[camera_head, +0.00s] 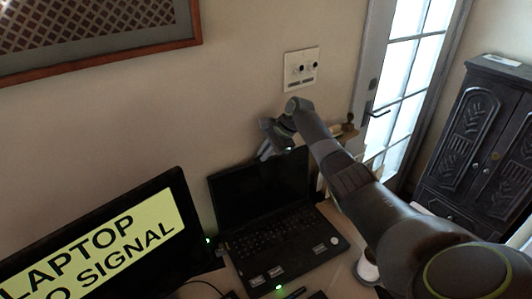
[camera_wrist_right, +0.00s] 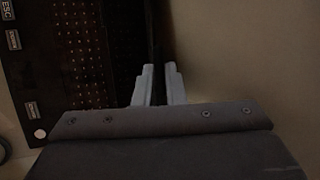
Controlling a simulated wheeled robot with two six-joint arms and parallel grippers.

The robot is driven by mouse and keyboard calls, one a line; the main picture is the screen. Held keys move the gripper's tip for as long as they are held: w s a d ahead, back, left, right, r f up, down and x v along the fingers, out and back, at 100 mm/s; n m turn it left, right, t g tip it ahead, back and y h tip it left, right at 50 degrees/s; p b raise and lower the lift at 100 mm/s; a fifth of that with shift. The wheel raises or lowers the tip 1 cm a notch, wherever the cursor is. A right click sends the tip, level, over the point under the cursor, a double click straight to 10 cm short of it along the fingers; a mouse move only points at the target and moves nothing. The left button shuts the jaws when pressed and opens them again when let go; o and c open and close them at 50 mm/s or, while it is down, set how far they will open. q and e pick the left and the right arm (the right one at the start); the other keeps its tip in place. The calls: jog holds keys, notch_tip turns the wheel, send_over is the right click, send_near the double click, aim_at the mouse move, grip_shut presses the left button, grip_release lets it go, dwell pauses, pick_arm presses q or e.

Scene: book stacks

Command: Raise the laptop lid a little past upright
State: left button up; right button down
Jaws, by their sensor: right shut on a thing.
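The black laptop sits open on the desk, with its keyboard base (camera_head: 275,240) facing me and its dark lid (camera_head: 255,190) standing up behind it, near upright. My right gripper (camera_head: 268,153) reaches over from the right and is at the lid's top edge. In the right wrist view the gripper's two pale fingers (camera_wrist_right: 157,86) are shut on the thin lid edge, with the laptop's keyboard (camera_wrist_right: 80,50) to the left of it. The exact lid angle is hard to judge. My left gripper is not in view.
A monitor (camera_head: 100,245) reading "LAPTOP NO SIGNAL" stands left of the laptop. The wall (camera_head: 240,90) with a socket plate (camera_head: 301,68) is close behind the lid. A glass door (camera_head: 405,75) and dark cabinet (camera_head: 480,150) are at right.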

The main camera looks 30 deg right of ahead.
jog(key=shift+w+r, duration=0.15)
jog(key=shift+r, duration=0.15)
jog(key=c, duration=1.8)
grip_release()
jog(key=shift+o, duration=0.9)
jog(key=shift+f, duration=0.1)
jog(key=b+v, duration=0.4)
jog(key=v, duration=1.3)
jog(key=shift+s, duration=0.3)
